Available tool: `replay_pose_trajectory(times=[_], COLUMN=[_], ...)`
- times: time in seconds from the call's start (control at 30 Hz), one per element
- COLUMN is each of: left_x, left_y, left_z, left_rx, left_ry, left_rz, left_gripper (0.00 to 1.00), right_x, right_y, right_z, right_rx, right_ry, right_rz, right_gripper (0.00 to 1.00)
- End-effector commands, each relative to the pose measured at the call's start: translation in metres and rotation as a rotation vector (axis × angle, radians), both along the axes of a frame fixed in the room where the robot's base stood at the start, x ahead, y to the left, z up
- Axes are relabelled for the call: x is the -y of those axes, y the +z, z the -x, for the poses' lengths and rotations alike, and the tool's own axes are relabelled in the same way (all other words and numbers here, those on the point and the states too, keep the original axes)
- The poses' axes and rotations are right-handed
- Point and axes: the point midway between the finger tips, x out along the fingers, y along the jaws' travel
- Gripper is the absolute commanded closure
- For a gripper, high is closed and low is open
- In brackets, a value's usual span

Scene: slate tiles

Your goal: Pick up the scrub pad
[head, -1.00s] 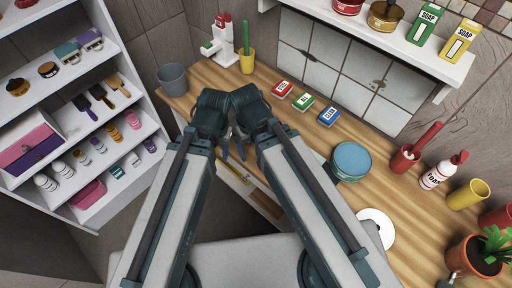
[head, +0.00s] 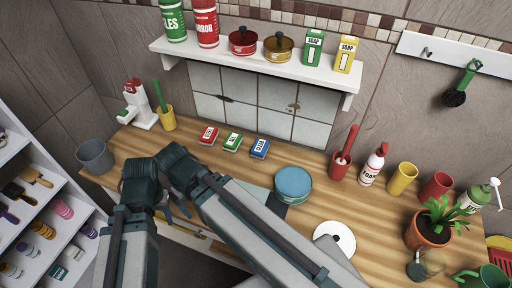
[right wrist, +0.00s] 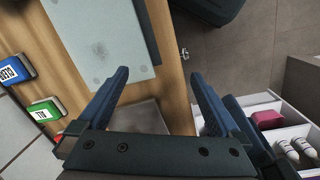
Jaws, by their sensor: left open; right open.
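I cannot single out a scrub pad for certain in either view. My left gripper (head: 170,212) is open near the front edge of the wooden counter (head: 335,212), with its fingers partly hidden by the arms. My right gripper (right wrist: 159,75) is open in the right wrist view, with nothing held between its fingers. A flat greyish square (right wrist: 145,115) shows between and beyond those fingers; I cannot tell what it is.
Small red (head: 209,135), green (head: 232,142) and blue (head: 259,148) boxes stand along the counter's back. A blue round tin (head: 293,184) and a white disc (head: 333,238) are to the right. A grey bucket (head: 95,156) stands left. A white shelf unit (head: 62,222) is at far left.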

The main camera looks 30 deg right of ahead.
Motion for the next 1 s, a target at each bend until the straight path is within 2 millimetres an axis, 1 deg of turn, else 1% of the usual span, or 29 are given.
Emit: replay_pose_trajectory(times=[0.53,0.6,0.67,0.77,0.8,0.87,0.9,0.97,1.0], left_x=[0.000,0.000,0.000,0.000,0.000,0.000,0.000,0.000,0.000], left_y=[0.000,0.000,0.000,0.000,0.000,0.000,0.000,0.000,0.000], left_z=[0.000,0.000,0.000,0.000,0.000,0.000,0.000,0.000,0.000], left_rx=[0.000,0.000,0.000,0.000,0.000,0.000,0.000,0.000,0.000], left_ry=[0.000,0.000,0.000,0.000,0.000,0.000,0.000,0.000,0.000], left_rz=[0.000,0.000,0.000,0.000,0.000,0.000,0.000,0.000,0.000], left_gripper=[0.50,0.50,0.50,0.50,0.50,0.50,0.50,0.50,0.50], right_x=[0.000,0.005,0.013,0.041,0.058,0.087,0.107,0.139,0.160], right_y=[0.000,0.000,0.000,-0.001,-0.001,-0.001,-0.001,-0.001,-0.002], right_z=[-0.001,-0.008,-0.020,-0.053,-0.069,-0.091,-0.104,-0.122,-0.132], right_rx=[0.000,0.002,0.005,0.015,0.020,0.029,0.035,0.043,0.049], right_ry=[-0.003,-0.029,-0.081,-0.231,-0.309,-0.433,-0.515,-0.635,-0.712], right_rz=[0.000,-0.002,-0.006,-0.018,-0.023,-0.031,-0.037,-0.046,-0.051], right_gripper=[0.00,0.00,0.00,0.00,0.00,0.00,0.00,0.00,0.00])
